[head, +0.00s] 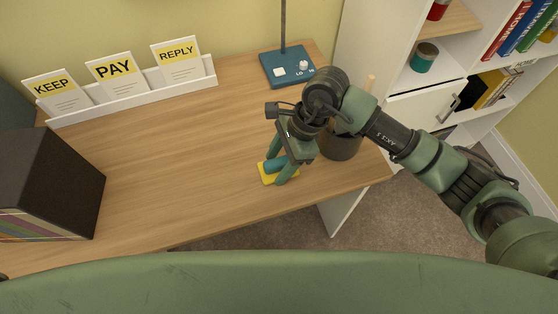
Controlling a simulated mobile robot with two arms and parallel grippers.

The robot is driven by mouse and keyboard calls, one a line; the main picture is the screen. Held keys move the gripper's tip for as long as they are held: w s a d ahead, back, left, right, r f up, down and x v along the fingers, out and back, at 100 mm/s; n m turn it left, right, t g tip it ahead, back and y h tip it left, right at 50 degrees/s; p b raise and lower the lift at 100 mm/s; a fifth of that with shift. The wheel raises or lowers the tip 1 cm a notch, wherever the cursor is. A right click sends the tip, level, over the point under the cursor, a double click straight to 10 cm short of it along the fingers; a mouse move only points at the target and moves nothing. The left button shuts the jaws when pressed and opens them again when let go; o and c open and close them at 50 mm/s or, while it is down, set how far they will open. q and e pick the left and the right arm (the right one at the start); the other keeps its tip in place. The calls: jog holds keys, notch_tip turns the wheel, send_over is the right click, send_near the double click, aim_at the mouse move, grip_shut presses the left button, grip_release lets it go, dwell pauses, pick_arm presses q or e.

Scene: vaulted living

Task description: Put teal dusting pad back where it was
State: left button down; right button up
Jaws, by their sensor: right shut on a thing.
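The teal dusting pad (273,166) is on a small yellow piece (266,178) near the right front part of the wooden desk (190,170). My right gripper (278,175) points down and is shut on the teal pad. The fingers hide part of the pad, and I cannot tell whether the pad touches the yellow piece or is just above it. My left gripper is not in view.
A dark cup (342,147) stands close beside my right gripper. A blue lamp base (287,67) is behind it. A white card rack (135,92) is at the back left, and a dark box (50,180) at the left. A white shelf (385,60) stands right. The desk middle is clear.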

jog(key=shift+f, duration=0.15)
jog(key=o, duration=1.2)
jog(key=shift+w+r+p, duration=0.1)
jog(key=shift+r+p, duration=0.25)
jog(key=shift+r, duration=0.15)
jog(key=p+v, duration=0.4)
jog(key=v, duration=0.7)
jog(key=shift+r, duration=0.2)
jog(key=shift+d, duration=0.15)
